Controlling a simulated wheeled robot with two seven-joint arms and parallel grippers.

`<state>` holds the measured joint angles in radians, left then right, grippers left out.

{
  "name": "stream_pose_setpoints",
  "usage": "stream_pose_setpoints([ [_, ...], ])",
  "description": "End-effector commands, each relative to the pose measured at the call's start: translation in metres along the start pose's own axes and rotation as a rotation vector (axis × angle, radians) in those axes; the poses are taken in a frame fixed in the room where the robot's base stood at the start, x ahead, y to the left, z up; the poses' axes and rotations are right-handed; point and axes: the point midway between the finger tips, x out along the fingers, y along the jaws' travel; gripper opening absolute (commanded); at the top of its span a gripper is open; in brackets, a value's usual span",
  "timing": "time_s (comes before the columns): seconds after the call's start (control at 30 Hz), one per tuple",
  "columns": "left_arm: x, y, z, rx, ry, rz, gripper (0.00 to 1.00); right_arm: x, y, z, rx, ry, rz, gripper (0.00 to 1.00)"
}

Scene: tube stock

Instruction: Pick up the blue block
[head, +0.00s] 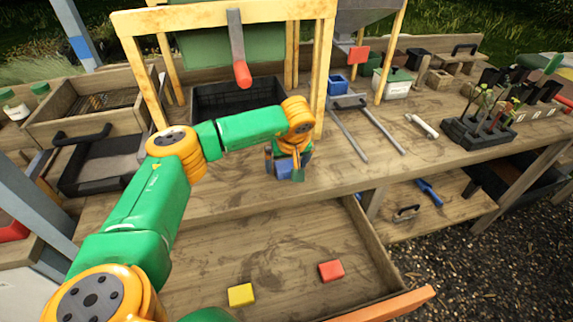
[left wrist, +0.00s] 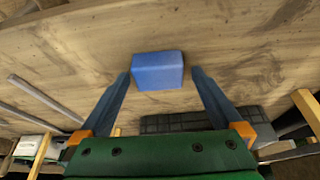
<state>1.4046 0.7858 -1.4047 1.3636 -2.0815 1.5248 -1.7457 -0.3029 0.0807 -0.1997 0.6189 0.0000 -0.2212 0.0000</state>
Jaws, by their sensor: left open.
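The blue block (head: 284,168) rests on the wooden workbench, below my left gripper in the head view. It also shows in the left wrist view (left wrist: 157,71), centred between the fingertips. My left gripper (head: 287,174) is open and points down at the block, with one finger on each side of it. In the left wrist view the fingers (left wrist: 160,75) stand apart, and I cannot tell whether either touches the block. The gripper hides part of the block in the head view. My right gripper is not in view.
An open drawer below the bench holds a yellow block (head: 241,295) and a red block (head: 331,271). A black crate (head: 237,97) stands behind under a wooden frame (head: 127,62). Metal rails (head: 348,134) lie to the right.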

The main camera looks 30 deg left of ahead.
Motion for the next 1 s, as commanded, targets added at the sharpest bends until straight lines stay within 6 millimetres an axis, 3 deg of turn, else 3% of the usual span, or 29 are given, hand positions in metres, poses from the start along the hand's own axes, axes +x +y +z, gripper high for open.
stream_pose_setpoints([
  [0.17, 0.002, 0.0, 0.0, 0.0, 0.001, 0.001, 1.0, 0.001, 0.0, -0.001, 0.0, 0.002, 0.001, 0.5],
  [0.27, 0.001, 0.0, 0.0, 0.0, 0.001, 0.001, 0.78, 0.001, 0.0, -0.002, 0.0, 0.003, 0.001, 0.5],
  [0.47, 0.001, 0.001, 0.0, 0.0, 0.001, 0.001, 0.24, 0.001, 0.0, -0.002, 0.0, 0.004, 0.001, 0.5],
  [0.5, 0.001, 0.001, 0.0, 0.0, 0.001, 0.001, 0.2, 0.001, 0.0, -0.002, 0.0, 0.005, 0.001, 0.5],
  [0.83, -0.007, 0.001, -0.004, -0.001, 0.004, 0.004, 0.19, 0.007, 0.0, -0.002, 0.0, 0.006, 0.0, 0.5],
  [1.0, -0.043, -0.004, -0.007, 0.003, 0.004, 0.008, 0.19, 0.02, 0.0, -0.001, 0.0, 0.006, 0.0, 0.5],
])
